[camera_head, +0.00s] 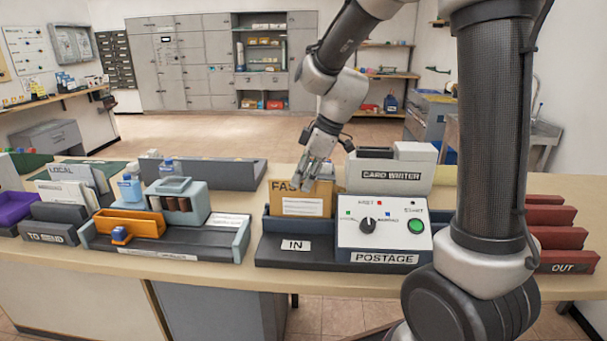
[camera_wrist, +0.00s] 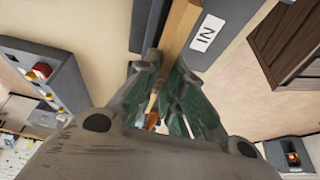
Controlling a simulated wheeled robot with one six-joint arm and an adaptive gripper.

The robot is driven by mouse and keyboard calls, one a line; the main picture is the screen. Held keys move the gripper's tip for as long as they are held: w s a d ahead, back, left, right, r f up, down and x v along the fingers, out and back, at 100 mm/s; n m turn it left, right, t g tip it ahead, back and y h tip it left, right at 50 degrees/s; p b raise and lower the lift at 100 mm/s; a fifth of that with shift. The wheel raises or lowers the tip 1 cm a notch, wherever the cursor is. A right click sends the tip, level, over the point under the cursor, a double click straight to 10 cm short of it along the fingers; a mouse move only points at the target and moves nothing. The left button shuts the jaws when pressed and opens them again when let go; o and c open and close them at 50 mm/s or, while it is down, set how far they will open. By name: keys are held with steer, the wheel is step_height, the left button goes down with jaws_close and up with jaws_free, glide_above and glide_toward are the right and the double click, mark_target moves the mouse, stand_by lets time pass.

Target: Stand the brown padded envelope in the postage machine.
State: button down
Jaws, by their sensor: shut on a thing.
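The brown padded envelope (camera_head: 301,206) is upright in the head view, with a white label and lettering partly covered by my fingers. My gripper (camera_head: 318,172) is shut on its upper right part from above. In the wrist view the envelope (camera_wrist: 180,30) runs up from between the fingers (camera_wrist: 163,80), seen edge-on beside the IN label. The postage machine has a white control panel (camera_head: 384,238) with a knob and green button, and a dark IN bay (camera_head: 272,243) at its left. The envelope is at this bay; I cannot tell whether its lower edge touches the bay floor.
The card writer (camera_head: 390,176) stands behind the postage machine. A grey-blue desk unit (camera_head: 170,238) with an orange tray and bottles is to the left. Dark red OUT racks (camera_head: 565,250) are at the right. A narrow strip of bare counter (camera_head: 215,284) runs along the front.

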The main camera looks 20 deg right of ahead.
steer(key=shift+f, duration=0.1)
steer(key=shift+f, duration=1.4)
steer(key=c, duration=1.5)
jaws_free()
steer(key=shift+o, duration=0.2)
steer(key=shift+r, duration=3.55)
